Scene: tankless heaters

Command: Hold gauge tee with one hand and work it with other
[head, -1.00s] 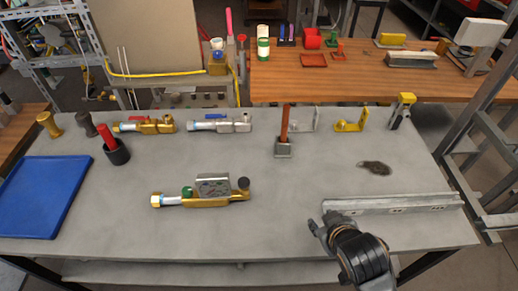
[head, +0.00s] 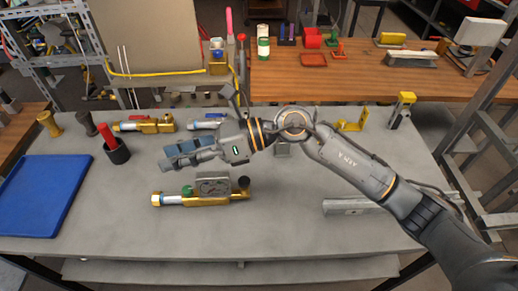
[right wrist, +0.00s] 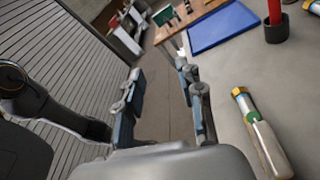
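The gauge tee (head: 228,199) lies on the grey workbench. It has a brass body, a square grey gauge, a green part, a dark knob and a silver-and-brass left end. In the right wrist view the gauge tee (right wrist: 262,138) shows partly at the right, outside the fingers. My right gripper (head: 178,154) is above the bench, just behind and left of the gauge in the head view, apart from the tee. In the right wrist view its fingers (right wrist: 163,98) are spread with nothing between them. My left gripper is not in view.
Two valve fittings stand at the back: one red-handled (head: 145,125), one blue-handled (head: 207,122), partly hidden. A blue tray (head: 42,195) and a dark cup with a red tool (head: 116,151) are at left. A metal rail (head: 350,206) is at right. The front bench is clear.

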